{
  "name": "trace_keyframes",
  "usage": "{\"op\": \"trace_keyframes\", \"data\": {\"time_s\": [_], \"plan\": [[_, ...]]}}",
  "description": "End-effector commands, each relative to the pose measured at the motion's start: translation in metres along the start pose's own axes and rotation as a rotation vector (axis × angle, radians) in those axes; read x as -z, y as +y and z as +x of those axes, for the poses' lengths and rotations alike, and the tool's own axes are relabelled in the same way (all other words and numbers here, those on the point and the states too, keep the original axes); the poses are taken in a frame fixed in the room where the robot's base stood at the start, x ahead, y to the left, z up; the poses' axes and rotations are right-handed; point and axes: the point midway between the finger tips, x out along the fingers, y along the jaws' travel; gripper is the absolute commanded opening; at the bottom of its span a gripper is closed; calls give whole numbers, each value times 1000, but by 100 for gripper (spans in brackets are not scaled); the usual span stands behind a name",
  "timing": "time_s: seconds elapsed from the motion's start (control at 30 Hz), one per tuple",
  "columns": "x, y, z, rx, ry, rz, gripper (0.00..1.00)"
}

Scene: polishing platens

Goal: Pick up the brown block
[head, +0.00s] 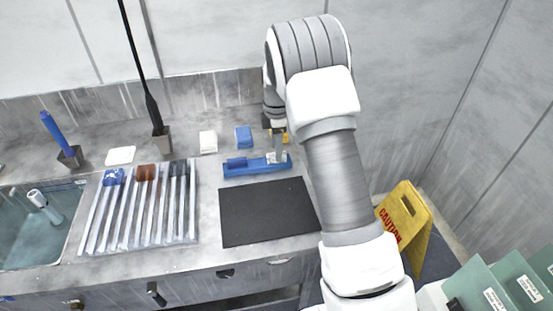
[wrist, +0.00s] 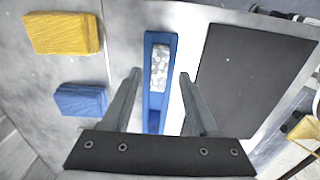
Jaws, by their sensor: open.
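A brown block (head: 147,172) sits at the back end of the ribbed light rack (head: 110,245) on the left of the counter in the head view. It does not show in the wrist view. My gripper (wrist: 160,75) is open, its fingers on either side of a narrow blue tray (wrist: 148,50). A speckled grey piece (wrist: 160,68) lies in that tray between the fingers. In the head view my gripper (head: 280,155) is over the right part of the blue tray (head: 257,172), well to the right of the brown block.
A blue block (head: 113,177) shares the rack with the brown one. A black mat (head: 268,213) lies in front of the tray. Yellow (wrist: 62,33) and blue (wrist: 80,100) blocks lie beside the tray. A sink (head: 35,235) is at left; a thin black pole (head: 150,105) rises behind the rack.

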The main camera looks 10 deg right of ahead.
Motion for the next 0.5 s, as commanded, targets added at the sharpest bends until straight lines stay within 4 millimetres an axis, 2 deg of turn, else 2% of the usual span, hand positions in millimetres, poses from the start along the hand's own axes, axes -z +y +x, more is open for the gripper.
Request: {"op": "trace_keyframes", "data": {"time_s": [0.03, 0.13, 0.37, 0.5], "plan": [[-1, 1, 10, 3, -1, 0, 60], [0, 1, 22, 1, 0, 0, 60], [0, 1, 25, -1, 0, 0, 60], [0, 1, 25, -1, 0, 0, 38]]}}
